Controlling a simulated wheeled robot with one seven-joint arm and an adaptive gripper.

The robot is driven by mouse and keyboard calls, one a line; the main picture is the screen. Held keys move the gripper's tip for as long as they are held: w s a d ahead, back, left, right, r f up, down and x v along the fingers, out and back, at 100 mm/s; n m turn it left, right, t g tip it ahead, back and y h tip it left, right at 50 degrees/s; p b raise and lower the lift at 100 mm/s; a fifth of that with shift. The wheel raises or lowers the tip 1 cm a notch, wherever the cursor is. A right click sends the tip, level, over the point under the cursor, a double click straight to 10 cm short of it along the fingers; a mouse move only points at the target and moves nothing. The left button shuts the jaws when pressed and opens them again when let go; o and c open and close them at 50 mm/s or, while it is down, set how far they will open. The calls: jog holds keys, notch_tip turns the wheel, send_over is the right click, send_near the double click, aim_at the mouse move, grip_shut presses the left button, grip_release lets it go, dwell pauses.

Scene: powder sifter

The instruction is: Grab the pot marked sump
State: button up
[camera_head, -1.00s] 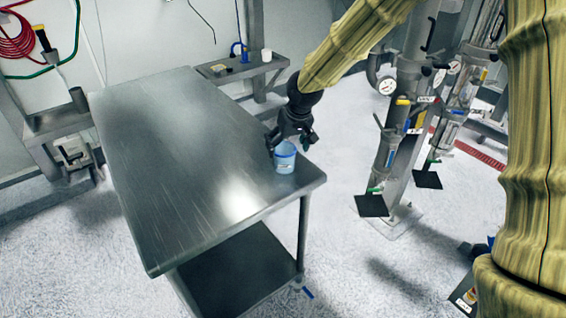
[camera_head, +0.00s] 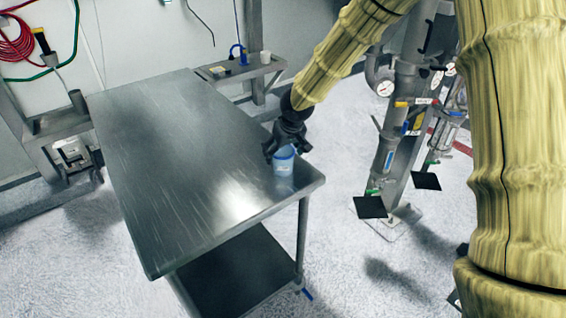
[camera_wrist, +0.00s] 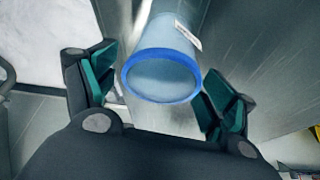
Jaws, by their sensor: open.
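A small translucent pot (camera_head: 284,164) with a blue rim stands upright near the right edge of the steel table (camera_head: 170,150). My gripper (camera_head: 283,152) is at the pot, directly over and behind it in the head view. In the wrist view the pot (camera_wrist: 168,62) lies between the two green-padded fingers of my gripper (camera_wrist: 160,92), which are open on either side of it. A small white label (camera_wrist: 187,34) shows on the pot's side, but its writing is too small to read. I cannot tell whether a finger touches the pot.
The rest of the tabletop is bare. A small wall shelf (camera_head: 240,70) with a white cup (camera_head: 265,57) is behind the table. A metal column with gauges and black plates (camera_head: 370,207) stands to the right, apart from the table.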

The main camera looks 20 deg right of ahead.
jog(key=shift+p+x, duration=0.45)
jog(key=shift+x, duration=1.85)
jog(key=shift+s+f, duration=0.1)
jog(key=shift+s, duration=0.1)
jog(key=shift+c, duration=0.4)
jog(key=c, duration=0.9)
